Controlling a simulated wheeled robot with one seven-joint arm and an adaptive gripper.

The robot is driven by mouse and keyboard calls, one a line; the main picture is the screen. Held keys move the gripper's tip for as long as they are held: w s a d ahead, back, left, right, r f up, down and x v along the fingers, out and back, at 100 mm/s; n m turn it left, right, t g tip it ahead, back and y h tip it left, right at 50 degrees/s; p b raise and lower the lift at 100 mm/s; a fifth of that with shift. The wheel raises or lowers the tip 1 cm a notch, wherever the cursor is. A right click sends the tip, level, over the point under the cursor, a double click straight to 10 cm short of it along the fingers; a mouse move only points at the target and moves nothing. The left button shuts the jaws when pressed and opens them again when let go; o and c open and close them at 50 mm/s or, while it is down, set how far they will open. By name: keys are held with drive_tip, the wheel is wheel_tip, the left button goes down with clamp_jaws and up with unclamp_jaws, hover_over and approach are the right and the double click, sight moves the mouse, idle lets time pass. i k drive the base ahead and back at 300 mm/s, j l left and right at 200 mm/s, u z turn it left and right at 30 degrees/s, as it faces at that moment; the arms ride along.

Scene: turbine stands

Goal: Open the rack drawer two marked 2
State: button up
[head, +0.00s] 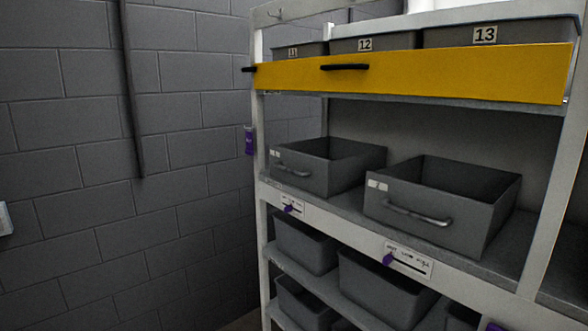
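A metal rack (552,180) fills the right half of the head view. Across its upper part runs a yellow panel (450,77) with a black bar handle (345,67) and a second black piece (249,69) at its left end. Two open grey drawer bins with metal handles, a left one (312,180) and a right one (475,213), sit on the shelf below. The small white labels on their fronts are too small to read. I cannot make out a mark 2 anywhere. My gripper is not in view.
Grey bins marked 11, 12 (365,44) and 13 (485,35) stand behind the yellow panel. More grey bins (380,285) fill the lower shelves. Purple tags (388,259) hang on the rack. A grey block wall (120,230) with a dark vertical pipe (130,90) stands at left.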

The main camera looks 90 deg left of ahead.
sight(458, 207)
drive_tip(key=u, duration=2.9)
